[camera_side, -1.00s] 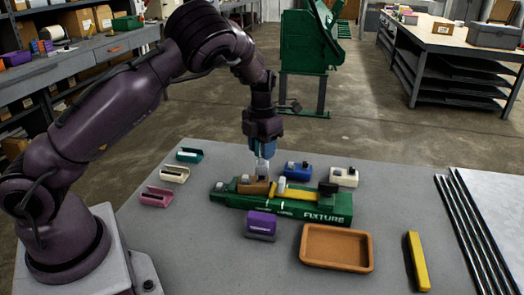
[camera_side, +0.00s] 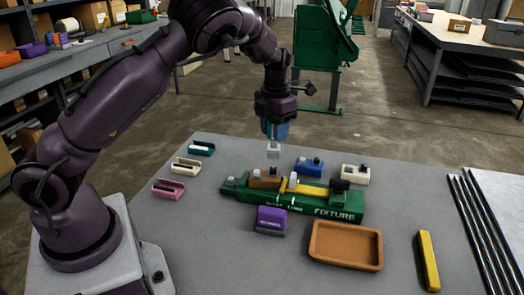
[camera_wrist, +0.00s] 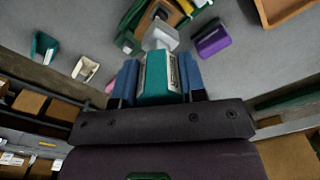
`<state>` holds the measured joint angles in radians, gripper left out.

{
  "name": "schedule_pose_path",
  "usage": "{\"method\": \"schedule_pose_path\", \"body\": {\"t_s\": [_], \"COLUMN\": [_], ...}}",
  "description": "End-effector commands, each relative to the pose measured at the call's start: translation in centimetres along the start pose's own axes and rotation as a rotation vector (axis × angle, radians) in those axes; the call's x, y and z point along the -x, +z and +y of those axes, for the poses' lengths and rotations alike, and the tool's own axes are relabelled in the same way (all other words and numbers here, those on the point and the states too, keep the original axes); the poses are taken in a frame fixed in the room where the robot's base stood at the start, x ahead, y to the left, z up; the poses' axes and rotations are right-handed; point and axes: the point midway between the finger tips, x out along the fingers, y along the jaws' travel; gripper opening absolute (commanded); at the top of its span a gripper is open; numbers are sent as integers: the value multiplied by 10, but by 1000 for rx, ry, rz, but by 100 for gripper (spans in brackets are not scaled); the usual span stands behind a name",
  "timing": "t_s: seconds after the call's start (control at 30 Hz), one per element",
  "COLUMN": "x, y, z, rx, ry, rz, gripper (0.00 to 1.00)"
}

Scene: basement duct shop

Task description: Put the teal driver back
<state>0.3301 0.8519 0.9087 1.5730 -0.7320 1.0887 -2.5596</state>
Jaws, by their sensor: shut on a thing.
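My gripper (camera_side: 274,138) is shut on the teal driver (camera_wrist: 158,78), its blue fingers on both sides of the teal body in the wrist view. The driver points down, and its pale grey end (camera_side: 273,152) hangs just above the fixture. The green fixture (camera_side: 340,207) carries a brown block (camera_side: 265,183), a yellow strip and small grey and black parts. An open teal holder (camera_side: 202,149) lies at the table's back left; it looks empty. The holder also shows at upper left in the wrist view (camera_wrist: 44,47).
A cream holder (camera_side: 186,166) and a pink holder (camera_side: 168,188) lie left of the fixture. Purple (camera_side: 271,221), blue (camera_side: 308,166) and cream (camera_side: 355,173) blocks stand around it. A brown tray (camera_side: 346,263) and yellow bar (camera_side: 428,260) lie at front right. Table between holders and fixture is clear.

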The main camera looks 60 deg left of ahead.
Motion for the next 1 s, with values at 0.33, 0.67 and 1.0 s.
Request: {"method": "schedule_pose_path", "body": {"t_s": [0.33, 0.67, 1.0], "x": [-11, -44, -88], "y": [-80, -155, -154], "z": [-6, -7, 0], "rx": [0, -144, -184], "ry": [-9, -3, -1], "rz": [0, -1, 0], "gripper": [14, 14, 14]}}
